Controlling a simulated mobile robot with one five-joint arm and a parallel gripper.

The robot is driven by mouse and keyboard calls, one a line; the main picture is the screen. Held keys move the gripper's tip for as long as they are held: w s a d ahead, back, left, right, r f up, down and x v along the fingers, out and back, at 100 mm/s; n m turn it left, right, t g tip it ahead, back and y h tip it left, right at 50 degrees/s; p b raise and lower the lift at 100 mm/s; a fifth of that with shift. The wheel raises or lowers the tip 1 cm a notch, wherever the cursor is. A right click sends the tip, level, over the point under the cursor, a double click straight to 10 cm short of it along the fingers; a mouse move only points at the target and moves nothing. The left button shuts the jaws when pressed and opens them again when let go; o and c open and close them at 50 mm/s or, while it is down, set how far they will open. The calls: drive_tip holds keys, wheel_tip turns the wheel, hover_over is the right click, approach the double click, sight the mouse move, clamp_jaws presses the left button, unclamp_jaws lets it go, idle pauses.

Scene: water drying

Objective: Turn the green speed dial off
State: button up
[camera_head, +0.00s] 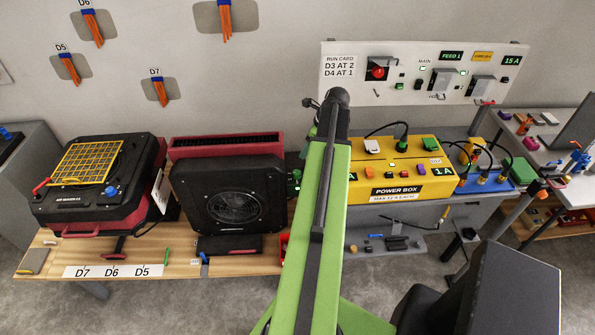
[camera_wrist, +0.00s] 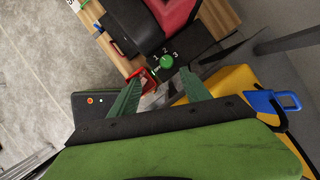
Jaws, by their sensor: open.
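The green speed dial (camera_wrist: 167,62) shows in the wrist view on a black panel marked 1, 2 and 3. I cannot tell clearly which mark its pointer faces. In the head view a green knob (camera_head: 296,176) shows just left of my arm, beside the black fan unit (camera_head: 232,200); my arm partly covers that spot. My gripper (camera_wrist: 163,82) shows in the wrist view with its two green fingers spread apart. The dial appears just past the fingertips, between their lines, and nothing is held. In the head view my gripper is hidden by the arm.
The yellow power box (camera_head: 405,180) stands right of my arm, with cables and plugs. A small red open box (camera_wrist: 146,80) lies close to the fingers in the wrist view. The air mover (camera_head: 95,185) is at the left of the wooden bench (camera_head: 165,268).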

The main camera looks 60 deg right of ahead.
sight(297, 172)
drive_tip(key=shift+m, duration=0.6)
drive_tip(key=b+x, duration=0.5)
drive_tip(key=s+d+b+x, duration=0.1)
drive_tip(key=b+x, duration=1)
drive_tip(key=shift+s+d+f, duration=0.2)
drive_tip(key=shift+d+f, duration=0.1)
drive_tip(key=shift+f, duration=0.4)
drive_tip(key=shift+r, duration=0.1)
clamp_jaws()
drive_tip(key=shift+a, duration=0.15)
